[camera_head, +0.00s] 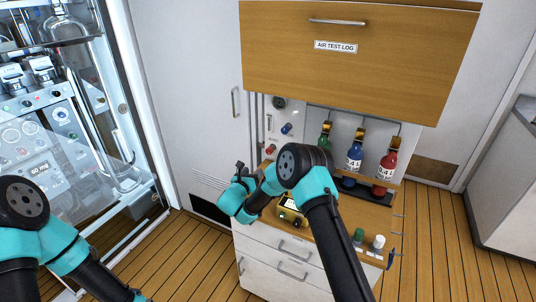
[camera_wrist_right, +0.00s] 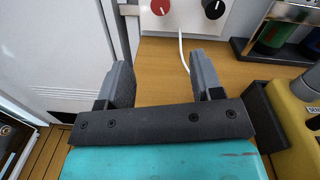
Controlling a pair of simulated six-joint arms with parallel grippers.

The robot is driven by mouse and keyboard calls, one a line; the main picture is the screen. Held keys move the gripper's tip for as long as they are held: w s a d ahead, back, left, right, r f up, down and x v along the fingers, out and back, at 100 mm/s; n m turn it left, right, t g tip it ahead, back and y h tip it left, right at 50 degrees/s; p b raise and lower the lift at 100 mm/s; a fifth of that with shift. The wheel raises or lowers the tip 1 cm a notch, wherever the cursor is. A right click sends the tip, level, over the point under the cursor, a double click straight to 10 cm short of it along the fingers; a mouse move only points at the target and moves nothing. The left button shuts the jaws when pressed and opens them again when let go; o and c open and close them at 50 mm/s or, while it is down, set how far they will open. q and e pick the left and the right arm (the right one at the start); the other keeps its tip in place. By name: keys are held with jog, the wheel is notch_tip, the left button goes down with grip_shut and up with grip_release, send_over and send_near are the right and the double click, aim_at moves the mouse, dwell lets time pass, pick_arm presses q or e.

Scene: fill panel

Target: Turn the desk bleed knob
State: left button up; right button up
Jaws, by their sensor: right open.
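A white panel (camera_wrist_right: 187,22) on the desk's back left carries a red knob (camera_wrist_right: 161,6) and a black knob (camera_wrist_right: 214,8). The head view also shows the red knob (camera_head: 271,149) and a blue knob (camera_head: 286,128) above it. No label shows which one is the bleed knob. My right gripper (camera_head: 242,172) is in front of the panel's lower left. In the right wrist view my right gripper (camera_wrist_right: 158,75) is open and empty, its fingers pointing toward the panel, apart from the knobs. Only my left arm's links show at the lower left; its gripper is out of view.
Green (camera_head: 325,137), blue (camera_head: 355,150) and red (camera_head: 387,160) bottles stand at the desk's right. A yellow device (camera_head: 289,216) sits on the desktop beneath my right arm. A wooden flap marked AIR TEST LOG (camera_head: 355,75) hangs above. A glass-fronted cabinet (camera_head: 60,120) stands left.

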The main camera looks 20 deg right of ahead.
aim_at(268, 152)
jog(key=x, duration=1.6)
jog(key=shift+c, duration=0.3)
jog(key=c, duration=0.9)
jog(key=shift+o, duration=0.2)
jog(key=shift+m, duration=3.5)
